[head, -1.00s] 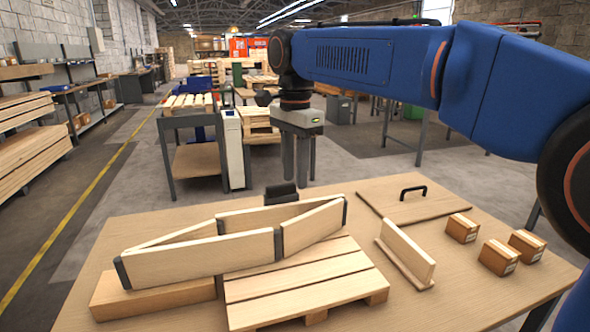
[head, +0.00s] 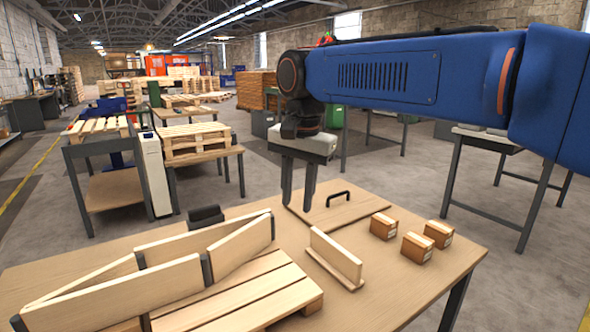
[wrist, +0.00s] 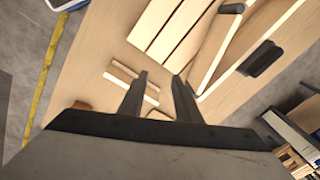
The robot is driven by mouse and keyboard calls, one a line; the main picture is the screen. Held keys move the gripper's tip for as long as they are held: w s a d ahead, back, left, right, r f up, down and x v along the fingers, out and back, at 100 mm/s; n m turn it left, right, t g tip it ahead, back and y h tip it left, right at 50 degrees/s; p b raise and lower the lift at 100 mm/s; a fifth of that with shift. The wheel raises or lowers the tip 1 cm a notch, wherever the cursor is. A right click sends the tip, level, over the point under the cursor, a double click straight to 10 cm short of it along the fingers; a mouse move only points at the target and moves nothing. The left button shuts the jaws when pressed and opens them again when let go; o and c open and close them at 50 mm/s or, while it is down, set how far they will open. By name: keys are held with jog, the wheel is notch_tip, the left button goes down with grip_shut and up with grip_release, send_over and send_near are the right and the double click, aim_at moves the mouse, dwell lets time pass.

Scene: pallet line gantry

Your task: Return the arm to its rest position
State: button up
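My blue arm reaches in from the right in the head view. In the wrist view the fingers (wrist: 158,76) also show a gap, with bare tabletop and a T-shaped wooden piece (wrist: 132,84) beyond. I cannot tell the exact height of the fingertips above the table.
On the wooden table (head: 395,305) lie a pallet (head: 240,300), a hinged wooden collar frame (head: 120,290), the upright T-shaped piece (head: 335,258) and three small cartons (head: 383,226). A black block (head: 205,215) sits behind the frame. Another table with pallets (head: 200,140) stands beyond.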

jog(key=s+d+f+n, duration=0.1)
jog(key=s+d+f, duration=0.2)
jog(key=d, duration=0.7)
jog(key=s+d+f+n+t, duration=0.3)
jog(key=s+d+f+n, duration=0.1)
jog(key=s+d+f, duration=1.3)
jog(key=shift+s+d+t+h, duration=0.35)
jog(key=shift+s+d, duration=0.2)
jog(key=shift+d, duration=0.55)
